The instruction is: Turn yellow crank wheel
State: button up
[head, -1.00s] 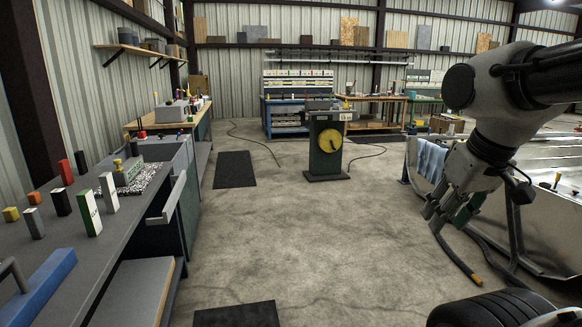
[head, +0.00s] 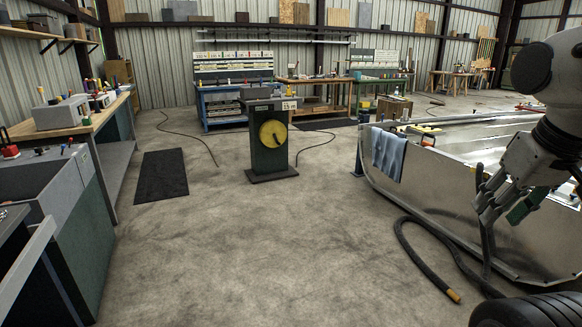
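The yellow crank wheel (head: 273,133) is a round disc with a dark handle, set on the front of a dark green pedestal (head: 268,159). The pedestal stands on the floor near the middle of the head view, some way ahead. My gripper (head: 487,220) hangs at the right of the view, far from the wheel. Its fingers point down and look apart, with nothing clearly between them. A green patch shows beside the fingers.
A metal boat hull (head: 440,195) with a blue cloth (head: 388,154) on its edge lies at right. A thick hose (head: 425,262) curls on the floor before it. Benches and a grey cabinet (head: 60,210) line the left. A black mat (head: 162,175) lies left of the pedestal. Open floor leads to it.

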aim_at(273, 133)
jog(key=i, duration=1.55)
jog(key=i+l, duration=0.1)
jog(key=i, duration=1.45)
jog(key=i+u, duration=0.1)
jog(key=i, duration=1.45)
jog(key=i+l+u, duration=0.15)
jog(key=i, duration=0.45)
